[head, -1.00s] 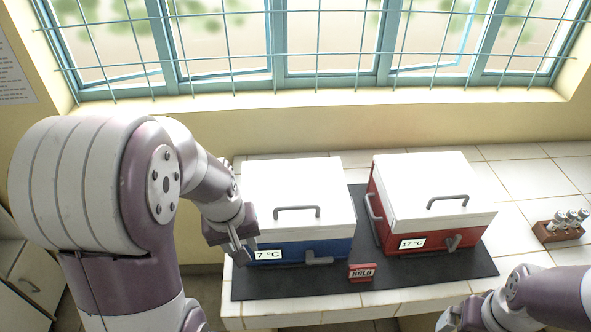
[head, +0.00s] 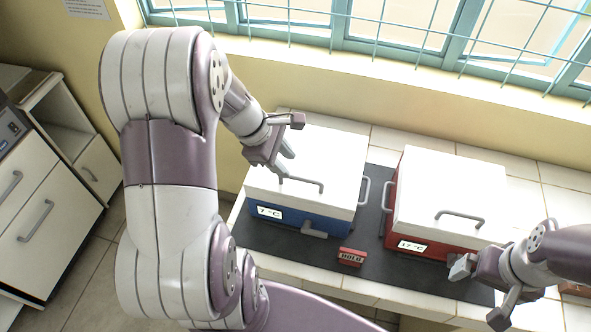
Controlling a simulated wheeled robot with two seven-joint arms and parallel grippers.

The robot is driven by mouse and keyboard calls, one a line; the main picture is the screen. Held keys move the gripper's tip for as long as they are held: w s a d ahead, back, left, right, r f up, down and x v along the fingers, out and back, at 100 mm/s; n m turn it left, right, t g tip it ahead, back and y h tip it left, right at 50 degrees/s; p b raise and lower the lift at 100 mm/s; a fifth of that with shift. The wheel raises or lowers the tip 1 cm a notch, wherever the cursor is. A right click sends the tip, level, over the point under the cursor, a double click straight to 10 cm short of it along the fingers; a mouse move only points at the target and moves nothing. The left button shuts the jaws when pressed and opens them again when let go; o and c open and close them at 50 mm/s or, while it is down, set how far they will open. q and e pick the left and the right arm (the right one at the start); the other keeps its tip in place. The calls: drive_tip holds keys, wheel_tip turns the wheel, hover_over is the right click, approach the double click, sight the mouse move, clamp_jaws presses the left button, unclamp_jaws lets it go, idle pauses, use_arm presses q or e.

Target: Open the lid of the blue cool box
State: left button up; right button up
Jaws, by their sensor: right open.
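The blue cool box (head: 330,224) stands on a dark mat on the tiled counter, with a "7 °C" label on its front. Its white lid (head: 325,160) is down, with a grey handle (head: 305,183) on top. A grey latch (head: 314,230) is on the front. My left gripper (head: 290,146) is over the lid's left part, close to the handle's left end. Its fingers look spread and hold nothing; whether it touches the handle is unclear. My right gripper (head: 480,293) is open and empty in front of the red box, at the lower right.
The red cool box (head: 430,247), labelled 17 °C, stands right of the blue one, its white lid down. A small red HOLD sign (head: 352,257) sits on the dark mat (head: 375,215) between and before them. A barred window lies behind. Cabinets (head: 40,220) stand at left.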

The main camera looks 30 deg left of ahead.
sight(301, 178)
use_arm(q)
drive_tip(key=x, duration=0.5)
drive_tip(key=shift+w+d+f, duration=0.25)
drive_tip(key=shift+w+d, duration=0.05)
drive_tip(key=shift+s+f, duration=0.15)
drive_tip(key=shift+f, duration=0.2)
use_arm(e)
drive_tip(key=shift+w+d, duration=0.1)
use_arm(q)
drive_tip(key=shift+d, duration=0.1)
drive_tip(key=shift+c, duration=1.2)
clamp_jaws()
use_arm(e)
drive_tip(key=shift+d, duration=0.1)
use_arm(q)
drive_tip(key=shift+r, duration=0.1)
use_arm(e)
drive_tip(key=shift+w+r, duration=0.1)
